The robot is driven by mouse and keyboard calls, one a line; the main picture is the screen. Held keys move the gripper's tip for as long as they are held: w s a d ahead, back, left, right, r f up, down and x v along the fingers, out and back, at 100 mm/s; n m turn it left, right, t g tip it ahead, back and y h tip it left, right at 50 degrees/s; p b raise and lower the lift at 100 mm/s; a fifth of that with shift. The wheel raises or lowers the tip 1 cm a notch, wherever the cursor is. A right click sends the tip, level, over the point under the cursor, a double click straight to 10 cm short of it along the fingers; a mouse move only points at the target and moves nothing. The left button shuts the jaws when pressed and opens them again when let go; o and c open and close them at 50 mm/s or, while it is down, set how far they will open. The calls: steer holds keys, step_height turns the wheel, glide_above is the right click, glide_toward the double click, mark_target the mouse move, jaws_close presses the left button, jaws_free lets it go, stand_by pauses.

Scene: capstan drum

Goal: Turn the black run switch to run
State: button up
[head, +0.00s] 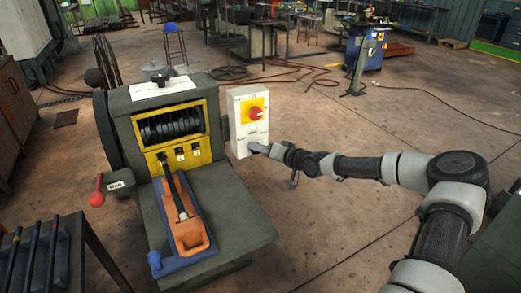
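A white control box (238,147) stands on the right side of the dark green machine in the head view. It carries a red knob (256,113) on a yellow plate. My gripper (256,148) is at the lower right part of the box's front, below the red knob, with my arm reaching in from the right. I cannot make out the black run switch; the gripper may cover it. The fingers are too small to tell whether they are open, shut or touching the box.
The green machine (225,207) has a yellow-framed drum opening (172,126), an orange tool (187,230) on its front plate and a red-knobbed lever (97,198) at left. A dark table (75,235) stands at lower left. Floor right of the box is clear beyond my arm.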

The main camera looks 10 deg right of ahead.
steer(key=o, duration=0.3)
steer(key=shift+s, duration=0.1)
steer(key=p+v, duration=0.1)
steer(key=v, duration=1.6)
steer(key=shift+s+d, duration=0.1)
steer(key=shift+d, duration=0.1)
